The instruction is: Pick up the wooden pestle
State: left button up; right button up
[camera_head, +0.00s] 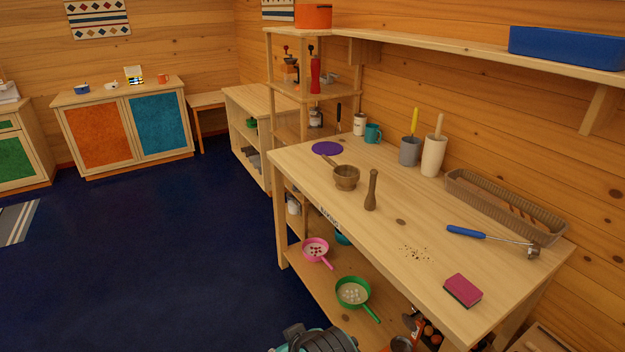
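The wooden pestle (371,190) is a dark brown turned piece with a wider lower end. It stands upright on the light wooden worktable (385,235), near the table's left long edge. A brown wooden bowl (346,178) with a short handle toward the back left stands just behind and left of the pestle, a small gap apart. Neither of my grippers can be seen in the head view, so nothing is seen touching the pestle.
A purple disc (327,148), teal mug (373,133), grey cup (409,151) and cream vase (433,156) stand behind. A woven basket (480,205), blue-handled tool (466,231) and pink sponge (462,291) lie right. Crumbs (415,254) lie front. Pans (353,292) occupy the lower shelf.

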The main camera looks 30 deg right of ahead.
aim_at(370, 202)
jog(key=i+j, duration=0.15)
jog(key=i, duration=1.15)
jog(key=i+z, duration=0.3)
jog(key=i, duration=0.2)
jog(key=i+z, duration=0.25)
jog(key=i, duration=0.2)
